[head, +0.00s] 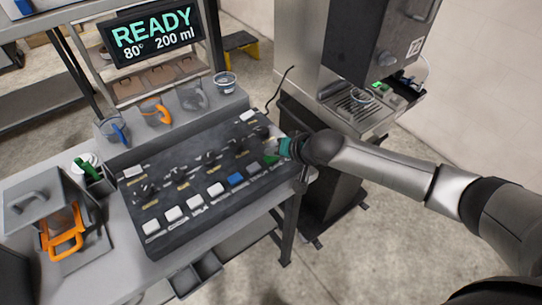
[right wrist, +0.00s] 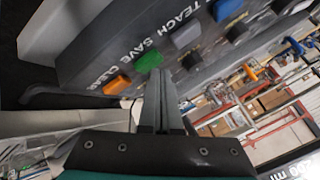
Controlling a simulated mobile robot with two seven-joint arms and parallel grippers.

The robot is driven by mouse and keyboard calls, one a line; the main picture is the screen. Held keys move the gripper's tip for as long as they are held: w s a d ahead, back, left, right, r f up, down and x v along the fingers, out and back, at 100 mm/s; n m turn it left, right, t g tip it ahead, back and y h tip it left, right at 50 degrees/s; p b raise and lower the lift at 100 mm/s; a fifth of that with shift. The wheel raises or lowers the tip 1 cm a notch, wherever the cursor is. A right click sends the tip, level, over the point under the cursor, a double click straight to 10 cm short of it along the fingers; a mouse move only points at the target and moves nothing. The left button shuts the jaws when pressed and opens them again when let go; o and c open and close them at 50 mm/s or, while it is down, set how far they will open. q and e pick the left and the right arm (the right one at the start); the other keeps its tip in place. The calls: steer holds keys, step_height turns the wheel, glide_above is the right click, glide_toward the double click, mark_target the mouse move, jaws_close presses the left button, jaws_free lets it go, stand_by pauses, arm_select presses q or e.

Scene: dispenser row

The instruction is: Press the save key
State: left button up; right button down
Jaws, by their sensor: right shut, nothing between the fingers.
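The save key is the green key (right wrist: 150,60) beside the SAVE label on the dark key panel (head: 190,205). In the head view the green key (head: 270,160) sits near the panel's right end, partly hidden by my gripper. My right gripper (head: 279,152) is shut and empty at that end. In the right wrist view its closed fingertips (right wrist: 158,72) overlap the lower edge of the green key. I cannot tell whether they touch it. My left gripper is not in view.
An orange key (right wrist: 117,85) by CLEAR and a grey key (right wrist: 187,36) by TEACH flank the green one. A blue key (head: 236,180) and several white keys follow leftward. A screen (head: 152,40) reads READY, 80°, 200 ml. A dispenser machine (head: 375,45) stands right of the panel.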

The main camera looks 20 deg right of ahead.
mark_target(273, 160)
steer(key=shift+f, duration=0.5)
stand_by(0.6)
steer(key=shift+r+p, duration=0.95)
steer(key=shift+p, duration=0.05)
step_height(273, 160, up, 5)
steer(key=p, duration=0.5)
steer(key=shift+p, duration=0.4)
